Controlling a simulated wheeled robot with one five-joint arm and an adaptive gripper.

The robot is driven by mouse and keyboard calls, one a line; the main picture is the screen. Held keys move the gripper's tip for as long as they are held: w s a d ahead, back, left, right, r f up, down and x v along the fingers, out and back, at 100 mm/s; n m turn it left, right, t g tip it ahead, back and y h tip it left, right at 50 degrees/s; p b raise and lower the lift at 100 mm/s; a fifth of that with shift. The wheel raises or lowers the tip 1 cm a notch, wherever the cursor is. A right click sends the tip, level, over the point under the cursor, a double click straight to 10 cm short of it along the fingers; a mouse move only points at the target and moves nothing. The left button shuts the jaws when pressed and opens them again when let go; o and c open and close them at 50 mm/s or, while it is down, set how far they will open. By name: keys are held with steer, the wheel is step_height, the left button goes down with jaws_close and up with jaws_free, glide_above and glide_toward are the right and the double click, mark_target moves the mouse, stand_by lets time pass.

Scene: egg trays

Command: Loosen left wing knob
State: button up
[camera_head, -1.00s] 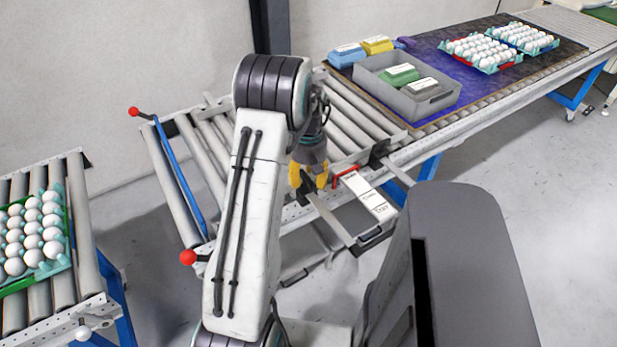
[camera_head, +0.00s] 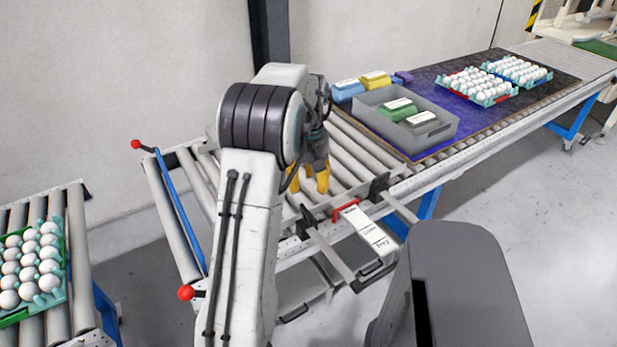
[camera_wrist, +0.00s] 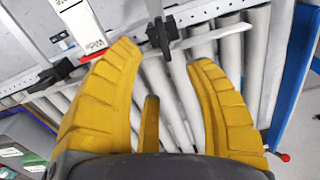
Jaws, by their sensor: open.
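The left wing knob (camera_head: 306,222) is a black piece on the near rail of the roller conveyor. In the wrist view it (camera_wrist: 162,36) lies just beyond my fingertips, roughly centred between them. My gripper (camera_wrist: 164,58) has yellow fingers spread wide with nothing between them. In the head view my gripper (camera_head: 310,184) hangs over the rollers just behind the rail, partly hidden by my arm. It appears apart from the knob. A second black knob (camera_head: 379,187) sits farther right on the rail; in the wrist view it (camera_wrist: 54,74) is at left.
A white labelled plate with a red handle (camera_head: 346,210) sits between the knobs. Metal guide bars (camera_head: 330,252) stick out from the rail. A grey crate (camera_head: 436,130) holds boxes on the blue-black mat. Egg trays stand at far right and on the left conveyor (camera_head: 80,200). A blue bar with red balls (camera_head: 181,212) is at left.

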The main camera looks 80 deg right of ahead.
steer(key=shift+r, duration=0.7)
stand_by(0.5)
